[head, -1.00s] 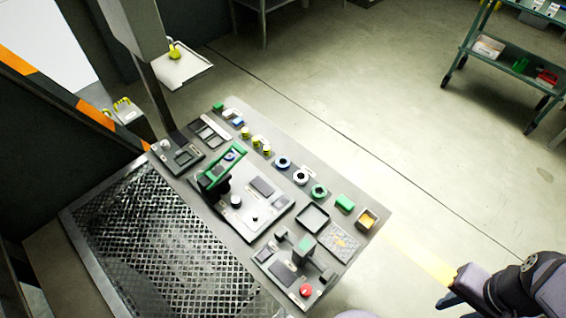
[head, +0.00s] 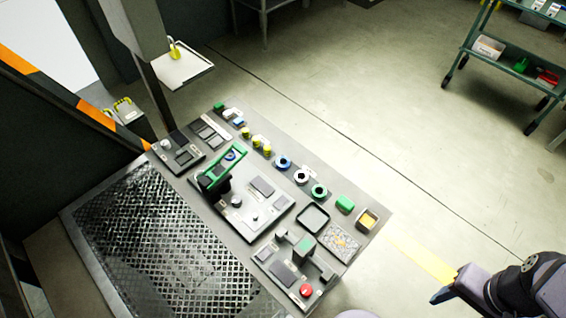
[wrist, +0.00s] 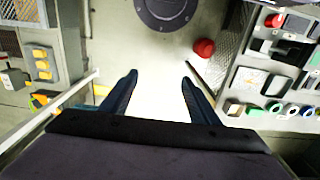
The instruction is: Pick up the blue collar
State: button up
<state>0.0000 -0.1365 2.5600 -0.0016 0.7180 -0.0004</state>
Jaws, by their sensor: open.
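My gripper (head: 440,297) is at the lower right of the head view, off the bench and well away from the collar. In the wrist view its two dark fingers (wrist: 158,85) stand wide apart with nothing between them.
A shelf cart (head: 510,65) stands at the upper right. Open floor lies between them.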

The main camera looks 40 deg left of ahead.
jog(key=w+a+f+n+t+y+b, duration=0.15)
jog(key=w+a+n+b, duration=0.25)
jog(key=w+a, duration=0.7)
jog(key=w+a+f+n+b, duration=0.2)
jog(key=w+a+n+b, duration=0.35)
jog(key=a, duration=0.95)
jog(key=s+a+f+n+y+b, duration=0.1)
jog(key=s+a+f+n, duration=0.1)
jog(key=a, duration=0.8)
jog(key=s+a+f+n+y+b, duration=0.1)
jog(key=s+a+f+b, duration=0.1)
jog(key=a, duration=0.8)
jog(key=s+a+f+n+y+b, duration=0.1)
jog(key=s+a+f+n, duration=0.15)
jog(key=a, duration=0.75)
jog(key=shift+m, duration=0.4)
jog(key=shift+p+x, duration=0.9)
jog(key=shift+x, duration=2.2)
jog(key=shift+d, duration=0.1)
jog(key=c, duration=1.2)
